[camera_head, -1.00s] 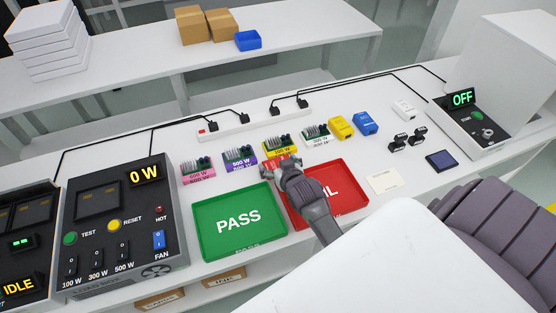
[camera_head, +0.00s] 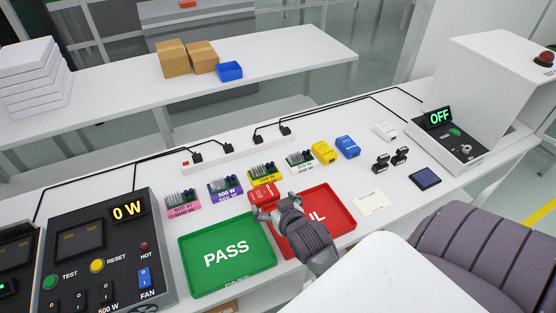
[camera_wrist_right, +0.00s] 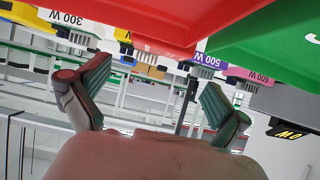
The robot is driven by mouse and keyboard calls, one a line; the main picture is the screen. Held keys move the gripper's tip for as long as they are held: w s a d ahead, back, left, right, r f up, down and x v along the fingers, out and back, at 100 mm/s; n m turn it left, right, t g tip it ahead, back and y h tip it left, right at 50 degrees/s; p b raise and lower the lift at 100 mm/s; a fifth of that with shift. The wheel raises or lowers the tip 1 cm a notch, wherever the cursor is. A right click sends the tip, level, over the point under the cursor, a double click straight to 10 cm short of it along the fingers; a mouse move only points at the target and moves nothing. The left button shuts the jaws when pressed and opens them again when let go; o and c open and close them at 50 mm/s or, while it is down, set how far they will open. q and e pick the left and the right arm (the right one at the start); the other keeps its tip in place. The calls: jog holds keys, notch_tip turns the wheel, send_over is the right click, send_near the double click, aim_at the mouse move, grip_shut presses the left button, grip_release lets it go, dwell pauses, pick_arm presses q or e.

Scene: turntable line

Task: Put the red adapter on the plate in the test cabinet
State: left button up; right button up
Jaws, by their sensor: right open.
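The red adapter (camera_head: 262,193) lies on the white bench in front of the yellow-based board, by the back edge of the red tray. My right gripper (camera_head: 282,206) is over the back of that tray, just right of and nearer than the adapter. It is open and empty. In the right wrist view its two fingers (camera_wrist_right: 154,98) stand wide apart. A white cabinet (camera_head: 490,72) with a green OFF display (camera_head: 439,118) stands at the right end of the bench. I cannot make out a plate inside it. My left gripper is not in view.
A green PASS tray (camera_head: 227,279) is left of the red tray (camera_head: 340,203). Several boards, a yellow adapter (camera_head: 324,152) and a blue adapter (camera_head: 347,147) line the back. A dark load tester (camera_head: 80,220) stands at left.

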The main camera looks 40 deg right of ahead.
aim_at(264, 193)
jog(key=v, duration=0.2)
jog(key=shift+s+a+r, duration=0.1)
jog(key=shift+s, duration=0.2)
jog(key=shift+s+a+r, duration=0.1)
jog(key=shift+s, duration=0.15)
jog(key=shift+s+a+b, duration=0.1)
jog(key=shift+s+b, duration=0.3)
jog(key=shift+b, duration=0.5)
jog(key=shift+s+a+r+b, duration=0.1)
jog(key=shift+s+r+b, duration=0.1)
jog(key=shift+s+b, duration=0.15)
jog(key=shift+w+r, duration=0.15)
jog(key=x, duration=0.8)
jog(key=shift+w+p, duration=0.15)
jog(key=shift+p, duration=0.25)
jog(key=x, duration=0.5)
jog(key=shift+p, duration=0.35)
jog(key=c, duration=1.1)
jog(key=shift+c, duration=0.2)
